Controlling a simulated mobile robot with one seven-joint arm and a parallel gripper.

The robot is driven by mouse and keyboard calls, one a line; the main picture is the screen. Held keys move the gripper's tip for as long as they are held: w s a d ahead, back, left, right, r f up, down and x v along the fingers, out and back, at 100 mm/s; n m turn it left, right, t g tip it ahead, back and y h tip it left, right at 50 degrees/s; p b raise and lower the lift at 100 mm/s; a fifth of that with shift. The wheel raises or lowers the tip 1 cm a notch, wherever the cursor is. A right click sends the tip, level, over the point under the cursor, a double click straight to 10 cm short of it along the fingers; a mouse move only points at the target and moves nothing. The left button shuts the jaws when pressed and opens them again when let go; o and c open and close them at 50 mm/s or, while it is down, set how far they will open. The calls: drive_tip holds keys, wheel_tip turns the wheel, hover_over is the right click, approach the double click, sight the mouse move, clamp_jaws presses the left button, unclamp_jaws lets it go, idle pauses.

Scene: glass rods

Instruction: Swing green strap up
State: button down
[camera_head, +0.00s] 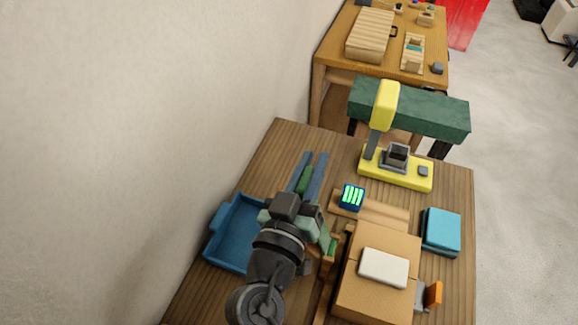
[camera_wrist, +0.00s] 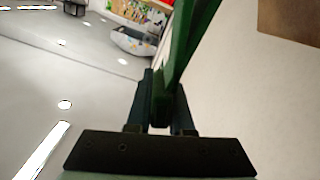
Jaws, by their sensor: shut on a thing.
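The green strap (camera_wrist: 184,56) rises from between my gripper's (camera_wrist: 162,108) dark fingers in the wrist view, which are shut on it. It runs up to the top edge of that view, so its far end is out of sight there. In the head view my arm reaches over the wooden table, left of the tan box. A piece of green (camera_head: 305,180) shows just beyond my wrist between two long blue bars (camera_head: 318,178). My wrist hides much of this spot, and I cannot tell how the strap's other end is attached.
A blue tray (camera_head: 237,232) lies to the left by the wall. The tan box (camera_head: 378,293) with a white pad (camera_head: 384,267) stands right of my arm. A green-lit device (camera_head: 352,196), a yellow press (camera_head: 396,168) and a teal stack (camera_head: 441,231) stand beyond and right.

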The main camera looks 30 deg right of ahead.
drive_tip(key=shift+s+d+r+m, duration=0.1)
drive_tip(key=shift+s+d+m, duration=0.25)
drive_tip(key=shift+s, duration=0.1)
drive_tip(key=c, duration=0.8)
unclamp_jaws()
drive_tip(key=b+v, duration=0.6)
drive_tip(key=v, duration=0.7)
